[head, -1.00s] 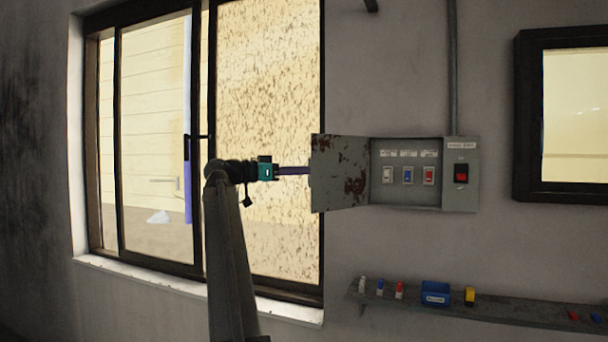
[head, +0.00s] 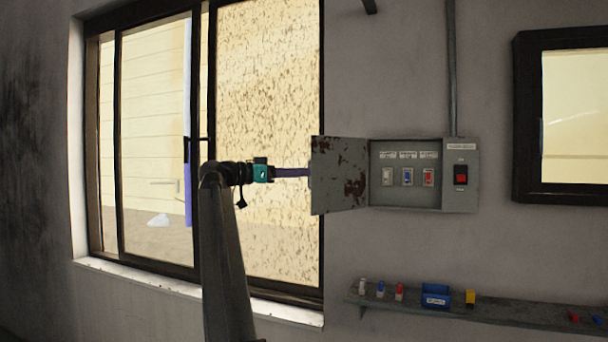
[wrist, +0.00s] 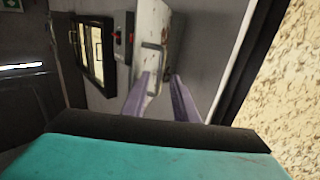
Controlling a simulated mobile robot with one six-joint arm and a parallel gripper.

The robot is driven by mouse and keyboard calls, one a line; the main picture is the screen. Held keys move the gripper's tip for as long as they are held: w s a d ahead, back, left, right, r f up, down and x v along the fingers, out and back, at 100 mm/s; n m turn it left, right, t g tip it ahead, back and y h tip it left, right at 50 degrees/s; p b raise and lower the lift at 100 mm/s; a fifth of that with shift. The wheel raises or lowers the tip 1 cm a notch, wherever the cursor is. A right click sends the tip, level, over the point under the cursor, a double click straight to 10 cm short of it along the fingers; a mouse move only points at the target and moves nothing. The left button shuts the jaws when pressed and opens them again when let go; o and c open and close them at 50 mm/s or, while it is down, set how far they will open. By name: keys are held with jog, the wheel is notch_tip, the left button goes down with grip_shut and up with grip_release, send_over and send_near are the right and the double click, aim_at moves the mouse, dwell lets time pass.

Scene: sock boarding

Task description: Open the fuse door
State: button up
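The fuse door (head: 338,175) is a grey, rust-patched panel swung out to the left of the fuse box (head: 459,200), so the inside of the box shows. In the wrist view the door (wrist: 150,22) has a looped metal handle (wrist: 152,60) on its face. My gripper (head: 308,172), with purple fingers and a teal body, is level with the door's left edge. In the wrist view my gripper (wrist: 162,74) has its fingers apart, with the left fingertip close to the lower part of the handle. I cannot tell whether it touches.
The box holds several switches, including a blue one (head: 407,176), with a red switch (head: 461,174) on its right panel. A shelf (head: 510,315) below carries small fuses and a blue bin (head: 436,294). A window (head: 265,230) lies behind my arm.

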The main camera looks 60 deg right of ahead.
jog(key=b+v, duration=0.2)
jog(key=v, duration=1)
jog(key=shift+a, duration=0.2)
jog(key=shift+w, duration=0.15)
